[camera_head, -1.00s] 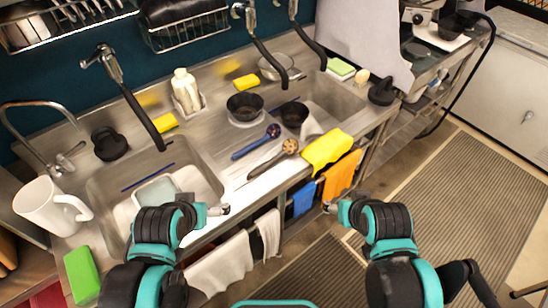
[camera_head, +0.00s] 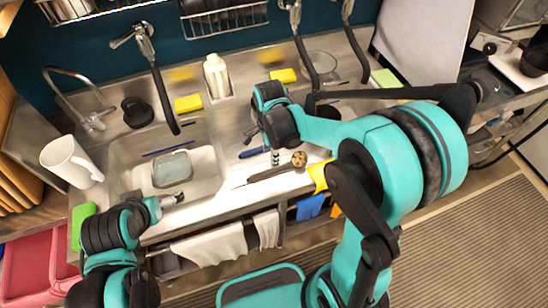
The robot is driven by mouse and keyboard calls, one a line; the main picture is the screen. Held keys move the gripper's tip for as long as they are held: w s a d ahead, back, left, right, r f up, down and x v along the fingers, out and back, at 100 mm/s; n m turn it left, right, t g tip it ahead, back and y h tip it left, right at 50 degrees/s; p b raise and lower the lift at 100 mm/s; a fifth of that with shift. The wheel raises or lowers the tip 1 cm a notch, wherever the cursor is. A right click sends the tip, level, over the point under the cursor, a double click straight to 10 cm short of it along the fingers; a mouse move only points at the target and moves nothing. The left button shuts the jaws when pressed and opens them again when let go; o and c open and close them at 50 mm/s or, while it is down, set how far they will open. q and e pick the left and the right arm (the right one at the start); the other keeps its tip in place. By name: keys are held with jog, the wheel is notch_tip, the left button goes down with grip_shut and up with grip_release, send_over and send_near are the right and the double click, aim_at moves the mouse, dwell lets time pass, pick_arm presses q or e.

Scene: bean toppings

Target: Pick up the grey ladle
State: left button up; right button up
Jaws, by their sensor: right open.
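The grey ladle lies on the steel counter near its front edge, with a dark handle (camera_head: 268,173) pointing left and a round, brown-speckled head (camera_head: 299,159) at its right end. My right gripper (camera_head: 262,146) is open, just behind the handle and left of the head. One finger comes close to the ladle; I cannot tell whether they touch. A blue ladle (camera_head: 252,153) lies behind the grey one, mostly hidden by my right gripper. My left gripper (camera_head: 175,199) hangs at the sink's front edge, away from both ladles; its jaw state is unclear.
A sink with a grey-green tray (camera_head: 172,169) is left of the ladles. A yellow cloth (camera_head: 319,176) lies right of the ladle head. My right arm hides the dark bowls.

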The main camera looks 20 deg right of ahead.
aim_at(270, 171)
jog(key=f, duration=0.2)
jog(key=f+b, duration=0.1)
jog(key=f, duration=0.1)
jog(key=f+b, duration=0.1)
jog(key=f, duration=0.1)
jog(key=shift+s+a+f, duration=0.3)
jog(key=shift+s+f, duration=0.1)
jog(key=shift+f+b, duration=0.3)
jog(key=shift+f, duration=0.25)
grip_shut()
